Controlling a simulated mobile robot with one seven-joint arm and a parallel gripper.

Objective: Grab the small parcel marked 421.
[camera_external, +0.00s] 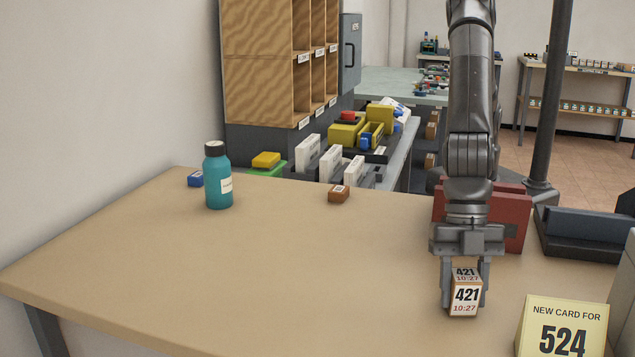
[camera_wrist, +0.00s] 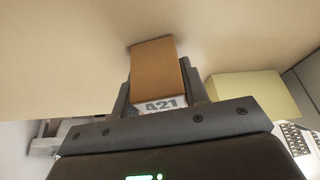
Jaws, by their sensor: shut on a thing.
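The small parcel marked 421 (camera_external: 466,296) is a brown box with white labels reading 421 and 10:27. It is at the right front part of the table in the external view. My gripper (camera_external: 466,290) points down and is shut on it, with one finger on each side. In the wrist view, the parcel (camera_wrist: 157,70) sits between the fingers of my gripper (camera_wrist: 160,85), its brown side showing and part of its 421 label visible. I cannot tell whether the parcel touches the table or is slightly above it.
A yellow card marked 524 (camera_external: 562,328) stands at the table's (camera_external: 300,270) front right. A dark red holder (camera_external: 510,218) is behind my gripper. A teal bottle (camera_external: 218,180), a small brown box (camera_external: 339,193) and a blue item (camera_external: 196,179) are toward the back. The table's middle is clear.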

